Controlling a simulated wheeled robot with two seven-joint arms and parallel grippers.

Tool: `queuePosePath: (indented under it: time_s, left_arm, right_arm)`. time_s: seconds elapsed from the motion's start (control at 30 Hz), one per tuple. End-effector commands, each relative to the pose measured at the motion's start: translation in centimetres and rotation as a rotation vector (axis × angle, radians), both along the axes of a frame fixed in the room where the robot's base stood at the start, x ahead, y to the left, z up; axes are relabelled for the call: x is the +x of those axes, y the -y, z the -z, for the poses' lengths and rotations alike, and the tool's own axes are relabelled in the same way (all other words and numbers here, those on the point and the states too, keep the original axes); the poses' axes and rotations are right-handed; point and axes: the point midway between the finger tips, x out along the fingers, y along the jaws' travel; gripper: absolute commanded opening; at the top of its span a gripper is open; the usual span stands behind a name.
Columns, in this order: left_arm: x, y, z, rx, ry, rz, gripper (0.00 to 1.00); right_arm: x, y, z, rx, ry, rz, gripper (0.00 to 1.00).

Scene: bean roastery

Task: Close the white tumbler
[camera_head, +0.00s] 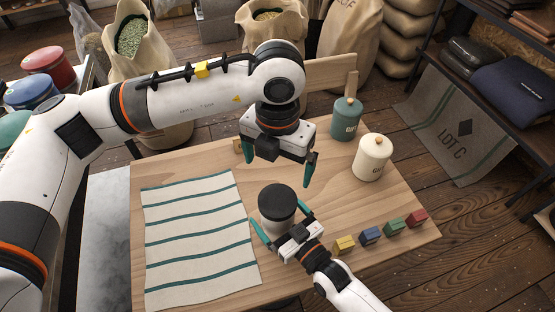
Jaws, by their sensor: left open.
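The white tumbler (283,223) stands upright on the wooden table, right of the striped cloth. A black lid (277,200) sits on top of it and covers its mouth; I cannot tell from here how tightly it is seated. My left gripper (280,170) is open and empty, pointing down above and just behind the tumbler, apart from the lid. My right gripper (279,214) comes from the lower right, with its teal fingers on either side of the tumbler's body below the lid. It is shut on the tumbler, though the contact is partly hidden.
A striped cloth (197,240) covers the table's left part. A teal canister (345,120) and a cream canister (372,158) stand at the back right. Yellow, blue, green and red blocks (370,235) line the front right. The wooden table (335,195) is bare between tumbler and canisters.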

Motion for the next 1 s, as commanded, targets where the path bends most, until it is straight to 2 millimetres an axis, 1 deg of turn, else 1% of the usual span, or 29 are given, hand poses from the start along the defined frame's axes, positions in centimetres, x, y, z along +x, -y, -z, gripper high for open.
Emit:
queuePosePath:
  time_s: [0.17,0.5,0.6,0.7,0.8,1.0]
  left_arm:
    - [0.0,0.0,0.2,0.000,0.000,0.000,1.00]
    - [0.0,0.0,1.0,0.000,0.000,0.000,1.00]
    - [0.0,0.0,1.2,0.000,0.000,0.000,1.00]
    - [0.0,0.0,1.3,0.000,0.000,0.000,1.00]
    - [0.0,0.0,1.3,0.000,0.000,0.000,1.00]
    - [0.0,0.0,1.3,0.000,0.000,0.000,1.00]
  right_arm:
    - [-1.1,0.8,0.2,-0.002,-0.002,0.000,0.98]
    - [-6.7,5.1,0.3,-0.002,-0.004,0.000,0.98]
    - [-8.0,6.1,0.2,-0.001,-0.003,0.000,0.98]
    - [-8.9,6.9,0.2,-0.001,-0.003,0.000,0.98]
    - [-9.4,7.2,0.1,0.000,-0.001,0.000,0.98]
    - [-9.5,7.3,0.0,0.000,0.000,0.000,0.98]
